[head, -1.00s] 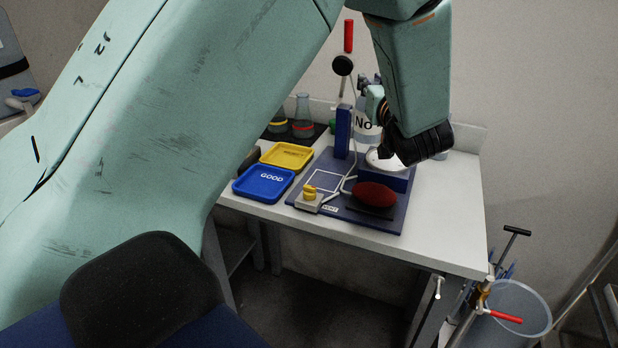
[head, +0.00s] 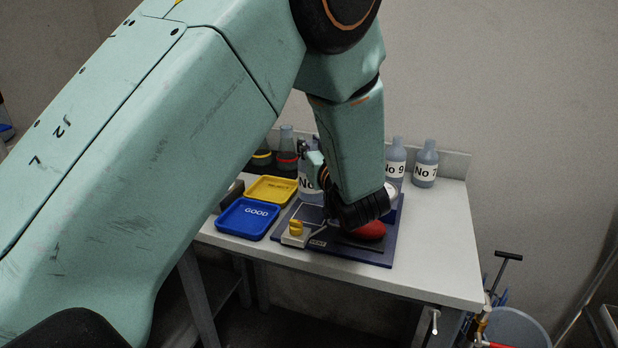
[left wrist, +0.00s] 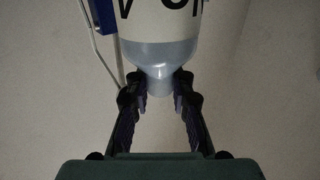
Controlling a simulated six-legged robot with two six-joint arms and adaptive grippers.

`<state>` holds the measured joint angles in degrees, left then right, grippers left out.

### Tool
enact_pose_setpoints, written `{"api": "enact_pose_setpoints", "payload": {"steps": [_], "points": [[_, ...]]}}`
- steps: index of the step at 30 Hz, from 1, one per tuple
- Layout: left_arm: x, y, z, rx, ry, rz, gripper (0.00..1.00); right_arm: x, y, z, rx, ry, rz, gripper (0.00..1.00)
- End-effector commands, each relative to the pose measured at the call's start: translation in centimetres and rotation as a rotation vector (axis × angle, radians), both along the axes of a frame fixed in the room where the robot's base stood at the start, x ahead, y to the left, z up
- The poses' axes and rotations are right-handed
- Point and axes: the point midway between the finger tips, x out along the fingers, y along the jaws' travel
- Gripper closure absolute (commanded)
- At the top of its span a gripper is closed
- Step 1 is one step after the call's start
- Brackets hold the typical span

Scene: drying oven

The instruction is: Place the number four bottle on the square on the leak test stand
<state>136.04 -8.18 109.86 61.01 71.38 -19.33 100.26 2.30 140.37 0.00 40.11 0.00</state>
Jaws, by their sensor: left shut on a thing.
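A bottle with a white label reading "No" (head: 309,184) is in my left gripper (head: 312,156); its digit is hidden in the head view. In the left wrist view, the fingers (left wrist: 160,98) close around the neck of the bottle (left wrist: 160,50), and its label is cut off. The leak test stand (head: 375,254) is a dark blue plate on the table. The bottle is over or near the stand's left part, by the white-outlined square (head: 311,212), mostly hidden by the bottle and my arm. I cannot tell whether the bottle touches the plate. My right gripper is out of view.
A blue GOOD tray (head: 247,232) and a yellow REJECT tray (head: 289,197) lie left of the stand. Bottles No 9 (head: 396,160) and No 7 (head: 426,165) stand behind right. The table's right side is clear.

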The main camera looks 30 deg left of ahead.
Motion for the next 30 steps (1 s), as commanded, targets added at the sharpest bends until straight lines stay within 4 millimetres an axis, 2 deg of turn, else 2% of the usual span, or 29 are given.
{"api": "enact_pose_setpoints", "payload": {"steps": [7, 13, 26, 27, 30], "points": [[0.0, 0.1, -2.0, 0.001, 0.001, 0.002, 1.0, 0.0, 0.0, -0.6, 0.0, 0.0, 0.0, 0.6], [-0.1, 0.3, -4.6, 0.0, 0.0, 0.003, 1.0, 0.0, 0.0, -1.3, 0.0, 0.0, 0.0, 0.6], [-0.1, 0.3, -5.1, 0.0, -0.001, 0.004, 1.0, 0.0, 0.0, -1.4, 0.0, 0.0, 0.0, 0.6], [-0.1, 0.3, -5.1, 0.0, -0.001, 0.004, 0.78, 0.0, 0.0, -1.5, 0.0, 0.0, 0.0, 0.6], [-0.1, 0.3, -5.1, 0.0, -0.001, 0.004, 0.69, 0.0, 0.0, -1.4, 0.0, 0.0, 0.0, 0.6]]}}
